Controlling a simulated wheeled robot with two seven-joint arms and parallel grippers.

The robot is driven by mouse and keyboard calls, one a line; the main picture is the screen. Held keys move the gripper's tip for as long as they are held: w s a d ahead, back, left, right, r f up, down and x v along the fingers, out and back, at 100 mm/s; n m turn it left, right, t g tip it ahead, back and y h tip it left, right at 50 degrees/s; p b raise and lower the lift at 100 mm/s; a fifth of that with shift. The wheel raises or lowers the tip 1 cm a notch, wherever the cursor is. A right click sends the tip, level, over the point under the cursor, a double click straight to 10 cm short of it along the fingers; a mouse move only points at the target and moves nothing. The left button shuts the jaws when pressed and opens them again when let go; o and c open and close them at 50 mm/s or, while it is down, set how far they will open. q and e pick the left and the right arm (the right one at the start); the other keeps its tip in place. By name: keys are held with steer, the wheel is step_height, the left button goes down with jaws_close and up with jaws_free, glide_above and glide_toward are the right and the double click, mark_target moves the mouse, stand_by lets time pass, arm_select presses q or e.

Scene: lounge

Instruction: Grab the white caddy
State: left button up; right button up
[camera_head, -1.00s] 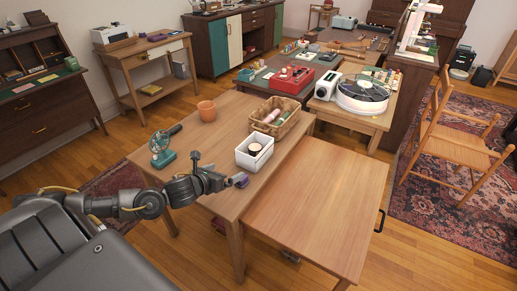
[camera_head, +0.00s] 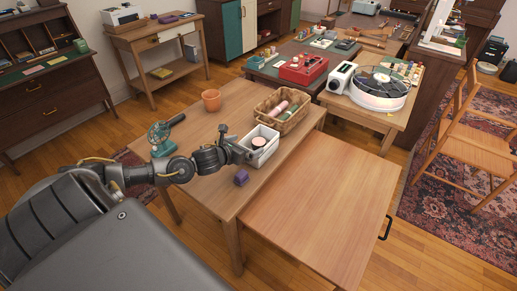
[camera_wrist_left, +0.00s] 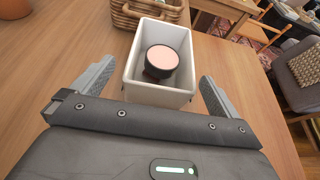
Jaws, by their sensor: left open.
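The white caddy (camera_head: 266,154) is a small open box on the wooden table, with a dark round item with a pink top (camera_head: 258,142) inside. It also shows in the left wrist view (camera_wrist_left: 157,95), straight ahead between the fingers. My left gripper (camera_head: 245,153) is at the caddy's near left side in the head view. In the left wrist view its two fingers (camera_wrist_left: 152,90) are spread wide, one on each side of the caddy's near end, with gaps and no grip on it. My right gripper is not in view.
A wicker basket (camera_head: 296,121) with rolled items stands just behind the caddy. An orange pot (camera_head: 211,100), a teal device (camera_head: 160,138) and a purple block (camera_head: 241,177) are on the same table (camera_head: 205,195). The lower table at right (camera_head: 320,205) is bare.

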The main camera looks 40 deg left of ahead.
mark_target(254, 144)
arm_select(q)
steer(key=shift+w+d+f, duration=0.15)
steer(key=shift+w+f, duration=0.1)
steer(key=shift+w, duration=0.15)
steer(key=p+x, duration=0.1)
steer(key=x, duration=0.3)
steer(key=shift+d, duration=0.1)
steer(key=shift+w, duration=0.25)
steer(key=c, duration=1.1)
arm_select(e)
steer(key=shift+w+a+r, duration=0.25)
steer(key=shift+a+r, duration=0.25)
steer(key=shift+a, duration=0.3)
